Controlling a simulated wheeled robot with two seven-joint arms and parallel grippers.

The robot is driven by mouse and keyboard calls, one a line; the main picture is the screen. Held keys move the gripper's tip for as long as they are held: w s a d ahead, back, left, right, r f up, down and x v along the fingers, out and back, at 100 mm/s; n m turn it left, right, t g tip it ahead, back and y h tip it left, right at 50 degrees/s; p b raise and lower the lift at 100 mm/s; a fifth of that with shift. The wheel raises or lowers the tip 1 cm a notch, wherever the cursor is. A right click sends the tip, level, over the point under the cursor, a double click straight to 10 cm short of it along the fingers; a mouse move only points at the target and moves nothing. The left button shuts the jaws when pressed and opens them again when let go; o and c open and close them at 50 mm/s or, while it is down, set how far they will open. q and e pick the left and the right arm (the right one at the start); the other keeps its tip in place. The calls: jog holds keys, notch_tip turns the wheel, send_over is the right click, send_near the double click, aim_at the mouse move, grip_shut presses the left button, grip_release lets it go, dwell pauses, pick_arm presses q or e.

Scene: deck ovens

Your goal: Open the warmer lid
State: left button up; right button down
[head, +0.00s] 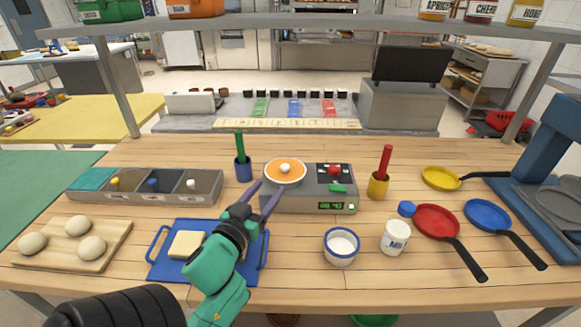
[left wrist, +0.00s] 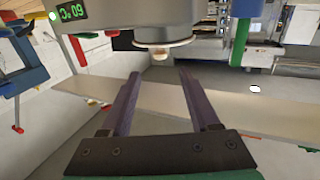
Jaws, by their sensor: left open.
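The warmer (head: 308,200) is a grey box with a green digital display at the back middle of the wooden table. Its round orange lid (head: 273,175) with a pale knob (head: 285,168) lies flat and closed on the left part of its top. In the left wrist view, the picture is turned over, and the lid (left wrist: 165,43) and its knob (left wrist: 160,56) show just beyond the fingertips. My left gripper (head: 270,186) is open and empty, its purple fingers in front of the lid. In the left wrist view, the fingers (left wrist: 158,74) stand apart, with nothing between them. My right gripper is out of view.
A blue cup with a green stick (head: 243,170) stands left of the warmer. A yellow cup with a red stick (head: 378,185) stands right of it. A blue tray (head: 157,268) lies under my left arm. A white bowl (head: 341,246) and jar (head: 395,238) stand in front.

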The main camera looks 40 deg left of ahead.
aim_at(290, 160)
pick_arm(q)
jog(key=p+x, duration=0.2)
jog(key=x, duration=1.2)
jog(key=shift+r, duration=0.15)
jog(key=shift+s, duration=0.1)
grip_shut()
dwell(0.5)
